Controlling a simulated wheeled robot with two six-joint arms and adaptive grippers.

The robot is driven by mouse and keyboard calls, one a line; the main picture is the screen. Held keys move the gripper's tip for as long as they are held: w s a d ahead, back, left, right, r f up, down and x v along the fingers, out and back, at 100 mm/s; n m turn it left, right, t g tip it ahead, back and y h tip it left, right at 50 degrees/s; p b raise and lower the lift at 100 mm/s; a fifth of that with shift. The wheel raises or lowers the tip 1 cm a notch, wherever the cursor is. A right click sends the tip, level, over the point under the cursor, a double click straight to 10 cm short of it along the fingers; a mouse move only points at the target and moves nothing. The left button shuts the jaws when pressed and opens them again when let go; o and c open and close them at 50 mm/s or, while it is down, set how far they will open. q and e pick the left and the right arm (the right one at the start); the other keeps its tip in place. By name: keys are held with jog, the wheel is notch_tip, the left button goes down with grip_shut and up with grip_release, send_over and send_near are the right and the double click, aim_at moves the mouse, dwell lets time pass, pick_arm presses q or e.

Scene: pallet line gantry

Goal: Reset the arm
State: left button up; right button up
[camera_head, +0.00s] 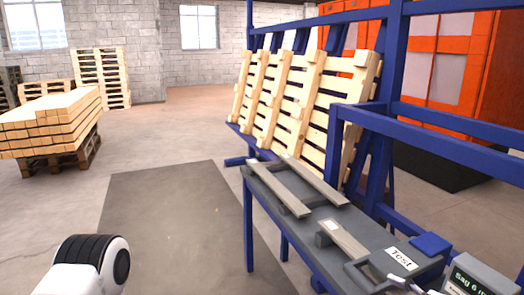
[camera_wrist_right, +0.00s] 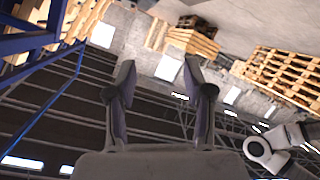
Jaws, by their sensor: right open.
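My right gripper (camera_wrist_right: 160,88) shows in the right wrist view with its two dark fingers spread apart. Nothing is between the fingers, and it is open and empty. Behind it the view looks past the fingers towards the roof beams and bright lights. In the head view a white arm link with a black ring (camera_head: 93,260) at the bottom left is part of my own arm. My left gripper is not in either view.
A blue gantry frame (camera_head: 340,150) holds a leaning wooden pallet (camera_head: 300,100). Stacked timber (camera_head: 50,120) is at the left. The floor mat (camera_head: 185,230) is clear.

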jog(key=s+a+f+g+h, duration=0.1)
jog(key=s+f+g, duration=0.3)
jog(key=f, duration=0.6)
jog(key=s+a+f+g+h, duration=0.1)
jog(key=s+f+g, duration=0.3)
jog(key=f, duration=0.5)
jog(key=s+f+m+g+h, duration=0.2)
jog(key=s+f+m, duration=0.3)
jog(key=s, duration=0.3)
jog(key=s+d+f+m+g+h+p, duration=0.1)
jog(key=s+f+m+g+h, duration=0.1)
jog(key=s+f+m, duration=0.4)
jog(key=s+f, duration=0.1)
jog(key=s, duration=0.1)
jog(key=shift+s+d+g, duration=0.15)
jog(key=shift+s+g, duration=0.15)
jog(key=shift+s, duration=0.05)
